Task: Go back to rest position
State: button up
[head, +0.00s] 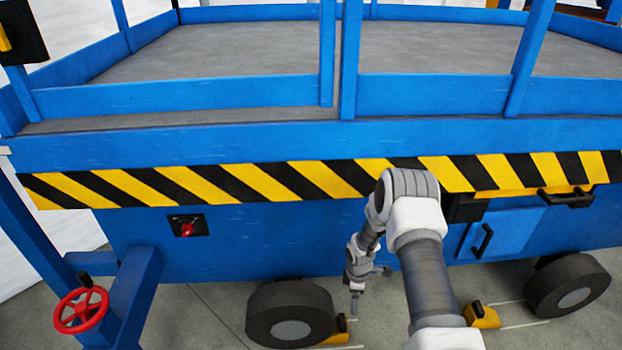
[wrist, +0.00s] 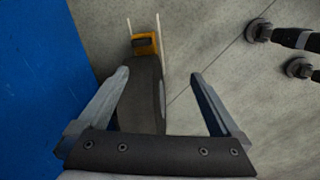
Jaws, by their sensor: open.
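My gripper (head: 355,301) hangs low in the head view, in front of the blue side of a platform lift, just right of a black wheel (head: 290,314). In the wrist view my gripper (wrist: 160,75) is open, its two fingers spread wide with nothing held between them. The wheel lies below and between the fingers in the wrist view, beyond the left finger. A yellow wheel chock (wrist: 145,43) sits by the wheel there. Contact between the gripper and the wheel or chock cannot be told.
The blue lift (head: 250,245) with its yellow-black striped edge (head: 260,182) fills the head view. A red handwheel (head: 81,310) stands at left, a red switch (head: 187,228) on the panel. Another wheel (head: 568,285) and yellow chock (head: 482,315) are at right. Grey floor (head: 200,310) is open in front.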

notch_tip(320, 180, up, 33)
jog(key=s+d+m+t, duration=0.2)
jog(key=m, duration=0.5)
jog(key=s+r+m+t, duration=0.1)
jog(key=s+r+m, duration=0.3)
jog(key=s+r, duration=0.85)
jog(key=s+a+r+m+t, duration=0.1)
jog(key=s+r+m, duration=0.2)
jog(key=s, duration=0.4)
jog(key=s+a+r+m+t, duration=0.1)
jog(key=s+r+m, duration=0.1)
jog(key=s+r, duration=0.35)
notch_tip(320, 180, up, 18)
jog(key=s+p, duration=0.2)
jog(key=p, duration=1.8)
jog(key=shift+s+d+r, duration=0.15)
jog(key=shift+s+d, duration=0.1)
jog(key=shift+s, duration=0.05)
